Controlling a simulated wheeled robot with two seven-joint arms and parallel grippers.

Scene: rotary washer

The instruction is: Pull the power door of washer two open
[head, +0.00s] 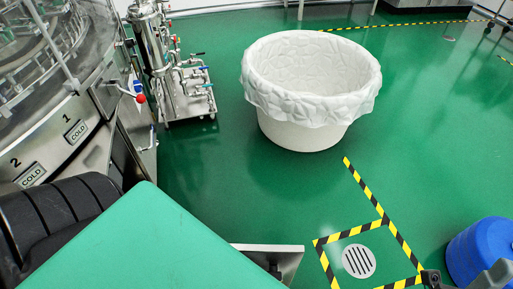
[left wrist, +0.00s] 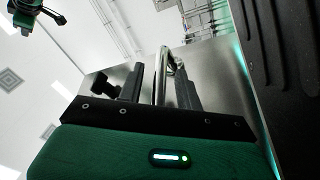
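The washer (head: 62,140) is at the left of the head view, its rim labelled 1 and 2 COLD. In the left wrist view my left gripper (left wrist: 162,82) has its two dark fingers close on either side of a shiny metal bar handle (left wrist: 161,72). The handle stands against a brushed steel door panel (left wrist: 226,72). In the head view a steel panel edge (head: 280,249) sticks out beyond my green arm link, which hides my left gripper. Dark and grey parts of my right arm show at the bottom right; its fingers are not clear.
A white lined tub (head: 308,135) stands on the green floor at the upper middle. A steel pipe stand (head: 180,85) is beside the washer. A floor drain (head: 358,261) lies inside yellow-black tape. A blue drum (head: 478,247) is at the right. Floor between them is clear.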

